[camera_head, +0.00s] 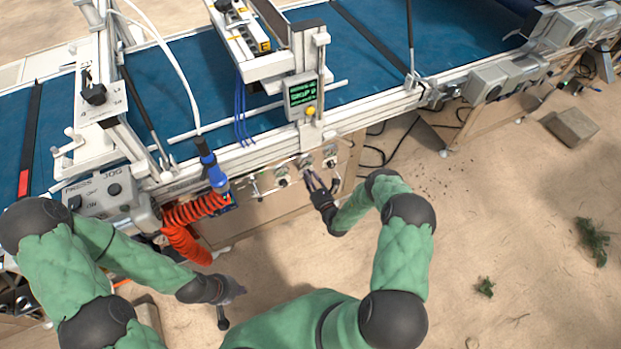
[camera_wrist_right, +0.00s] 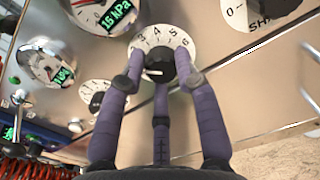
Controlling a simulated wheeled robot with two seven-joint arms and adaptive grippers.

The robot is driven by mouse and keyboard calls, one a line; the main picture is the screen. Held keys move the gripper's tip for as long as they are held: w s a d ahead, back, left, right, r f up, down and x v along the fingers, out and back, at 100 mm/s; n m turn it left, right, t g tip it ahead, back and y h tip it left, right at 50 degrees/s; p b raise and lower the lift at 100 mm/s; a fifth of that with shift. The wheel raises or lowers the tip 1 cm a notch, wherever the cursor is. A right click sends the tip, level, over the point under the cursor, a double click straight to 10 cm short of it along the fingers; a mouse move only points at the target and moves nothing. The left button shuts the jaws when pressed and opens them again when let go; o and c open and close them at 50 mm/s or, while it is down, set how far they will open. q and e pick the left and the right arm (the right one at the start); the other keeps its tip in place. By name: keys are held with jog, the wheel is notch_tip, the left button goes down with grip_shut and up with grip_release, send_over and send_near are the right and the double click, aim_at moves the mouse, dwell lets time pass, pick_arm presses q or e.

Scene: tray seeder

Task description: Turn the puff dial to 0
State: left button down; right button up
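In the right wrist view a black knob (camera_wrist_right: 160,64) sits at the centre of a white round dial plate (camera_wrist_right: 188,46) with numbers 3, 4 and 5 along its upper edge. A white mark shows on the knob's lower left. The dial's name is not readable, so I cannot confirm it is the puff dial. My right gripper (camera_wrist_right: 160,82) has its fingers spread around the knob, one each side and one below; I cannot tell whether they touch it. In the head view the right gripper (camera_head: 320,183) is at the front panel. My left gripper (camera_head: 230,298) hangs empty, fingers apart, above the floor.
Round gauges (camera_wrist_right: 48,60) and a smaller dial (camera_wrist_right: 104,97) lie left of the knob; another dial plate (camera_wrist_right: 255,12) is at upper right. A red coiled hose (camera_head: 190,215) hangs left of the panel. The blue conveyor (camera_head: 270,110) runs behind.

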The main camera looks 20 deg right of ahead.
jog(key=shift+d, duration=0.1)
grip_shut()
jog(key=shift+w+r+n, duration=0.1)
jog(key=shift+n, duration=0.2)
jog(key=shift+r+n+p, duration=0.1)
jog(key=shift+n+p, duration=0.4)
jog(key=shift+n, duration=3.8)
jog(key=shift+w, duration=0.1)
jog(key=o, duration=0.8)
grip_release()
